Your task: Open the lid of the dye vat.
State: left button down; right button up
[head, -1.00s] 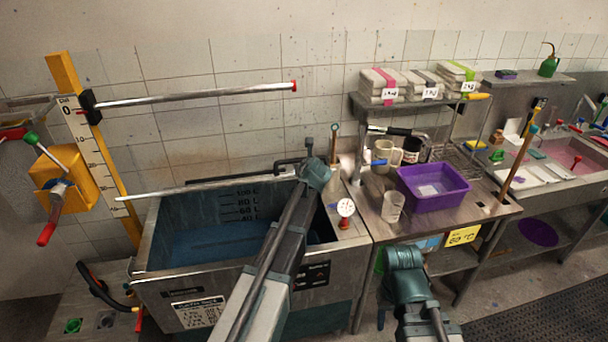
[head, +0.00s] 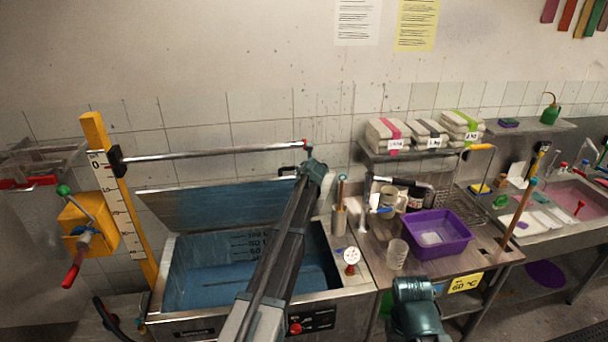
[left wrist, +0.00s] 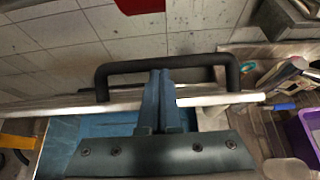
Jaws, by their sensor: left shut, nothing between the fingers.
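The dye vat (head: 362,283) is a steel tank with blue liquid inside and its mouth uncovered. Its lid (head: 205,207) stands raised at the back edge, leaning, with the bluish underside showing. The black lid handle (left wrist: 118,68) is a bar along the lid's edge in the left wrist view. My left gripper (left wrist: 160,76) is shut and empty, its fingertips overlapping the handle bar in that view; I cannot tell if they touch it. In the head view the left arm reaches across the vat to the handle end, hiding the fingers. My right gripper is not in view; only part of that arm shows.
A gauge (head: 351,256) sits on the vat's right ledge. The bench at right holds a purple tub (head: 430,240), a clear beaker (head: 398,254) and jugs. A sink lies further right.

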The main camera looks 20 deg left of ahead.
pick_arm(q)
jog(key=shift+r, duration=0.1)
dwell(0.4)
jog(key=shift+s+d+r+p, duration=0.15)
jog(key=shift+s+r+p, duration=0.05)
jog(key=shift+s+p, duration=0.1)
jog(key=s+d+r, duration=0.1)
jog(key=s+d, duration=0.6)
jog(key=s, duration=0.4)
jog(key=shift+s+d+p, duration=0.15)
jog(key=shift+s+p, duration=0.25)
jog(key=shift+p, duration=0.05)
